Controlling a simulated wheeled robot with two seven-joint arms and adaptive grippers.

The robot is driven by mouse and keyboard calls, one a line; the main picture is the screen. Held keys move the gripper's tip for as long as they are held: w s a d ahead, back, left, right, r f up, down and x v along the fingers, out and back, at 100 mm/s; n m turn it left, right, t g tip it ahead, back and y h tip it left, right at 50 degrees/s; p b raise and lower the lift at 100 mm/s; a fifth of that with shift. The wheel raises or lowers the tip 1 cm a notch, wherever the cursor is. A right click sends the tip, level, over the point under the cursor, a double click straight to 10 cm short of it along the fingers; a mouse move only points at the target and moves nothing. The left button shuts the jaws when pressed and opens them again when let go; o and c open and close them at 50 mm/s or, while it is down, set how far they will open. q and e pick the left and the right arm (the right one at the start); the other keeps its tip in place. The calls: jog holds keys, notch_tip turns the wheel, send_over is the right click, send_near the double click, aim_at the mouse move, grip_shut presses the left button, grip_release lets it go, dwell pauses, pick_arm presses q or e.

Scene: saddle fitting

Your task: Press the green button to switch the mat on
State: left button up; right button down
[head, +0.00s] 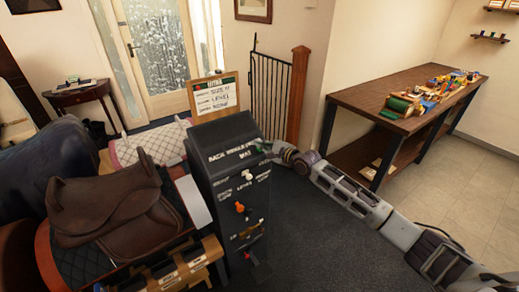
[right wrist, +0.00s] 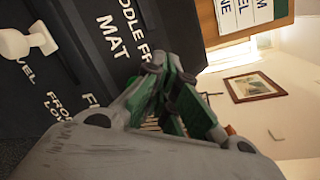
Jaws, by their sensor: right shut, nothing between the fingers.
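A dark control box (head: 215,160) with white lettering stands in the middle of the head view. Its lettering ends in "MAT", which also reads on the box in the right wrist view (right wrist: 105,60). My right gripper (head: 264,147) reaches in from the right and is at the box's upper right edge. In the right wrist view its fingers (right wrist: 165,95), with green parts, are shut and empty, close to the lettered face. Contact with the box cannot be told. My left gripper is not in view.
The box carries a white knob (head: 247,175) and an orange knob (head: 239,207). A brown saddle (head: 110,210) sits left of the box. A whiteboard sign (head: 213,97) stands behind it. A workbench (head: 365,95) with small items is at right. Dark floor beside the box is clear.

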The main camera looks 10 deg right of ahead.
jog(key=shift+w+a+f+b, duration=0.15)
jog(key=shift+w+f+b, duration=0.35)
jog(key=shift+f, duration=0.3)
dwell(1.6)
jog(key=shift+s+r, duration=0.1)
jog(key=shift+s+d+r+p, duration=0.1)
jog(key=shift+s+r+p, duration=0.25)
jog(key=shift+p, duration=0.35)
jog(key=shift+s+d+r+p, duration=0.1)
jog(key=shift+r+p, duration=0.3)
jog(key=shift+p, duration=0.3)
jog(key=shift+s+d+r+p, duration=0.2)
jog(key=shift+s+r+p, duration=0.3)
jog(key=shift+r+p, duration=0.55)
jog(key=shift+s+d+r+p, duration=0.15)
jog(key=shift+s+r+p, duration=0.45)
jog(key=shift+p, duration=0.8)
jog(key=shift+s+d+r+p, duration=0.2)
jog(key=shift+s+r+p, duration=0.25)
jog(key=shift+r+p, duration=0.6)
